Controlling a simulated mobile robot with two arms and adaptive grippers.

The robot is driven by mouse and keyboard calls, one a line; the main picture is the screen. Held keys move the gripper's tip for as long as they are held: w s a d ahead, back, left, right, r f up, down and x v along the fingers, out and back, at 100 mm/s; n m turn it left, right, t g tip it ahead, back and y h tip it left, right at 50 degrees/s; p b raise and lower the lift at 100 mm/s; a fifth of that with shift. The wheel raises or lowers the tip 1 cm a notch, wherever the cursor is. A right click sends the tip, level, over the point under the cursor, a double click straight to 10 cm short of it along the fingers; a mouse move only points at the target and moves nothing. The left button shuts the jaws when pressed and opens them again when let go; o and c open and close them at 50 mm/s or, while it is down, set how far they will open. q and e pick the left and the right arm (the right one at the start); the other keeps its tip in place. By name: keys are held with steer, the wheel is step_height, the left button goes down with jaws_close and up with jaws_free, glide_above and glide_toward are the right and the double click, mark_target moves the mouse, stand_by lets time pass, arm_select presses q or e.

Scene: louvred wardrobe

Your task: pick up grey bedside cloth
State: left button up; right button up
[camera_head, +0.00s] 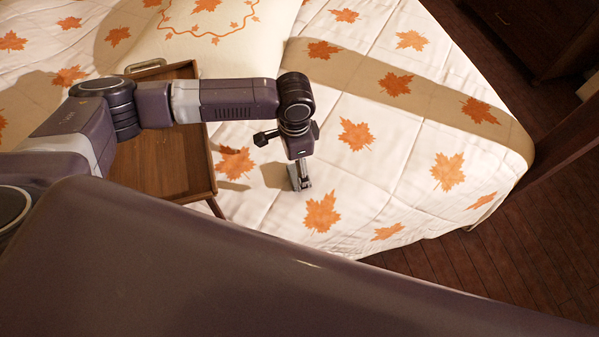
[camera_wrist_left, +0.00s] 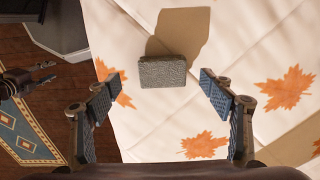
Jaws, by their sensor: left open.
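The grey cloth (camera_wrist_left: 162,71) is a small, folded block lying on the leaf-patterned bedspread, seen in the left wrist view. My left gripper (camera_wrist_left: 160,92) is open, its fingers on either side of the picture with the cloth between and a little beyond their tips. Nothing is held. In the head view my left gripper (camera_head: 300,178) points down over the bed; I cannot clearly tell the cloth from the fingers there. Another dark gripper (camera_wrist_left: 42,74), which looks like my right one, shows at the left edge of the wrist view; its jaw state is unclear.
The bed (camera_head: 400,150) carries a white cover with orange leaves. A wooden tray table (camera_head: 165,165) stands beside it, under my left arm. A pillow (camera_head: 185,40) lies at the top. Dark wood furniture (camera_head: 535,30) is at the right. A patterned rug (camera_wrist_left: 22,130) lies on the floor.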

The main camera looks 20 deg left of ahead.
mark_target(296, 174)
arm_select(q)
steer(key=f, duration=0.3)
steer(key=shift+w, duration=0.2)
steer(key=shift+f, duration=0.8)
steer(key=c, duration=1.1)
steer(key=shift+c, duration=0.3)
step_height(296, 174, up, 20)
arm_select(e)
steer(key=shift+w, duration=0.4)
arm_select(q)
steer(key=shift+r, duration=0.1)
steer(key=o, duration=0.4)
steer(key=c, duration=0.4)
